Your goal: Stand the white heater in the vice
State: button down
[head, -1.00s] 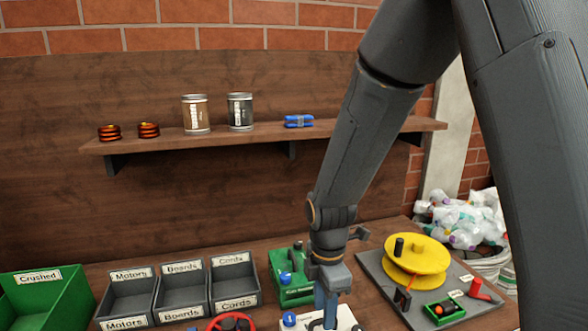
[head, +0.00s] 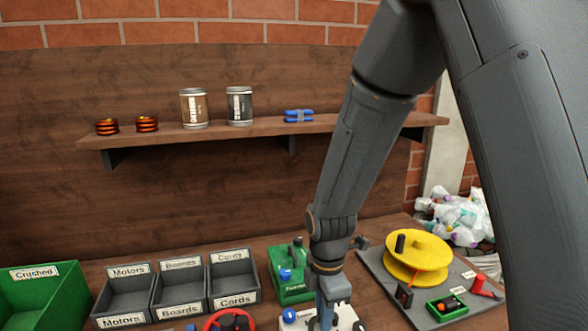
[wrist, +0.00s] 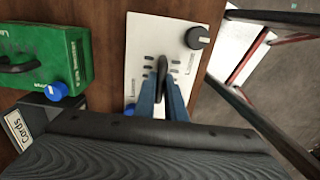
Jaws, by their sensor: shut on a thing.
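The white heater (wrist: 143,40) is a flat white box with a black handle, slots, a dark knob and a blue knob. It lies on the bench in the wrist view, and part of it shows at the bottom edge of the head view (head: 345,316). My gripper (wrist: 162,75) has its blue fingers shut on the heater's black handle. In the head view my gripper (head: 326,312) points down at the heater, its tips cut off or hidden. No vice can be made out for certain; a red ring (head: 210,323) with black parts is cut off at the bottom edge.
A green appliance (head: 291,292) stands just left of the heater. Grey bins (head: 235,286) and a green bin (head: 45,295) stand further left. A grey board (head: 400,303) with a yellow reel (head: 418,251) is at right. A shelf (head: 200,137) hangs behind.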

jog(key=shift+r, duration=0.1)
notch_tip(320, 180, up, 19)
jog(key=p, duration=1.2)
jog(key=shift+r+p, duration=0.15)
jog(key=shift+p, duration=0.2)
dwell(1.0)
jog(key=shift+w, duration=0.1)
